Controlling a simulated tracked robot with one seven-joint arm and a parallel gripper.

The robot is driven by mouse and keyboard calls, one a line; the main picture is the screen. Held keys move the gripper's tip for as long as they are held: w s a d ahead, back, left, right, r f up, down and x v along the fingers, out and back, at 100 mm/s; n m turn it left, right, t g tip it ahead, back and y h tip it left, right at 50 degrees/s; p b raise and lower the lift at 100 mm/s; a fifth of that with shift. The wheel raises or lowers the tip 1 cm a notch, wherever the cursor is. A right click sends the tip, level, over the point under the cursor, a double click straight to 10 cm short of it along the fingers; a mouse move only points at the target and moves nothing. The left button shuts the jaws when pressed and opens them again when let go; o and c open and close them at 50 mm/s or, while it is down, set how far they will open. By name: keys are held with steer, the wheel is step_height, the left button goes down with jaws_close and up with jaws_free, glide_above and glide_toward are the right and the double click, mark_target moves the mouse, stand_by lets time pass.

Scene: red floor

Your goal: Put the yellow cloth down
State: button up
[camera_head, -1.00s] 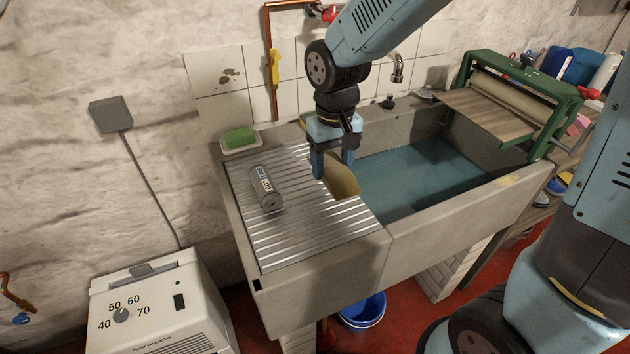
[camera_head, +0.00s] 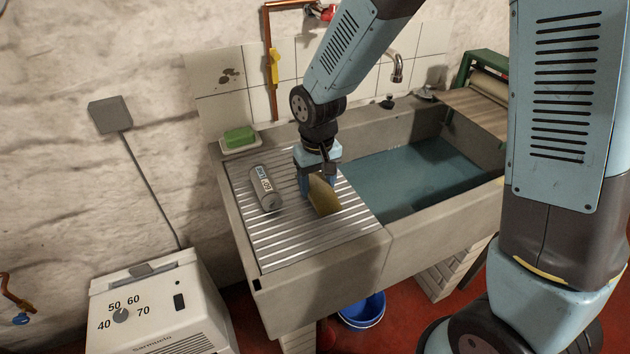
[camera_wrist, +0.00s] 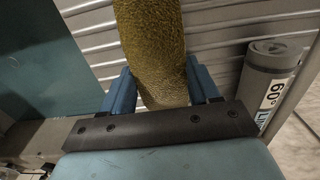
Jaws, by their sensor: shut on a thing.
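The yellow cloth (camera_head: 322,195) hangs from my gripper (camera_head: 318,184) over the ribbed metal draining board (camera_head: 290,243). In the wrist view the cloth (camera_wrist: 152,45) is a rough yellow strip between the two blue fingers of my gripper (camera_wrist: 161,92), which is shut on it. Its lower edge is close to the board; I cannot tell whether it touches.
A grey cylinder marked 60° (camera_head: 265,188) lies on the board left of my gripper. A green sponge (camera_head: 238,136) sits in a dish at the back left. The water-filled basin (camera_head: 420,175) is to the right. The board's front part is clear.

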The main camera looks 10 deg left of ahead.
mark_target(317, 186)
steer(key=o, duration=1.3)
steer(key=shift+c, duration=0.2)
step_height(317, 186, up, 12)
steer(key=s+d+r+m+t, duration=0.25)
steer(key=d+r, duration=0.45)
steer(key=d, duration=0.5)
steer(key=s+d+r+m+t, duration=0.25)
steer(key=d+r, duration=0.35)
steer(key=d, duration=0.6)
steer(key=s+d+r+m, duration=0.1)
steer(key=s+d, duration=0.5)
steer(key=shift+s+r+t, duration=0.15)
steer(key=shift+r+t, duration=0.1)
steer(key=shift+t, duration=0.05)
